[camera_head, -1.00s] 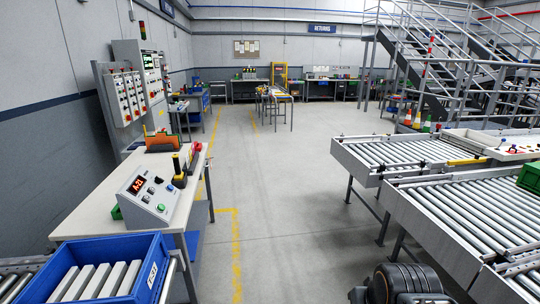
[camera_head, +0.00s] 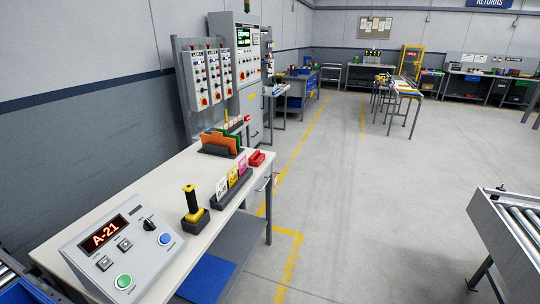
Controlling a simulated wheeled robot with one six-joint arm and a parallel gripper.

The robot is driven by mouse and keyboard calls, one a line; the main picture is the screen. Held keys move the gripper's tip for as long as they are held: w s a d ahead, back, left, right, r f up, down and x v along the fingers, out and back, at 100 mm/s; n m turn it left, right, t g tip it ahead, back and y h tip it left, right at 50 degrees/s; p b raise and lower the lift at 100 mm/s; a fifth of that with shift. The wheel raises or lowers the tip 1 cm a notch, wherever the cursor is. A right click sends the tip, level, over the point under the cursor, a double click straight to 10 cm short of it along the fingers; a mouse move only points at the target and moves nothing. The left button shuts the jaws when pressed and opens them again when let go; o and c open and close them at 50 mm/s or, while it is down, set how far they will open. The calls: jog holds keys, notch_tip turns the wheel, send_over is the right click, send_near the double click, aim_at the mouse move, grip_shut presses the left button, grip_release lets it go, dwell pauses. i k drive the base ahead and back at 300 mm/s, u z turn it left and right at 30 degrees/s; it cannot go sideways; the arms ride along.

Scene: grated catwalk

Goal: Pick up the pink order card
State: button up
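The pink order card (camera_head: 242,167) stands upright in a dark card rack (camera_head: 235,190) on the pale workbench (camera_head: 160,168). The lower part of the pink card is hidden in the rack. My gripper is not in view.
A yellow and black handheld tool (camera_head: 192,206) stands in a holder left of the rack. A control box reading A-21 (camera_head: 122,250) sits nearer. The floor right of the bench is clear.

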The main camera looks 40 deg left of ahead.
aim_at(242, 164)
jog(key=u, duration=0.25)
jog(key=i, duration=1.85)
jog(key=u, duration=1.7)
jog(key=i, duration=1.1)
jog(key=u, duration=1.25)
jog(key=i, duration=0.35)
jog(key=u, duration=0.1)
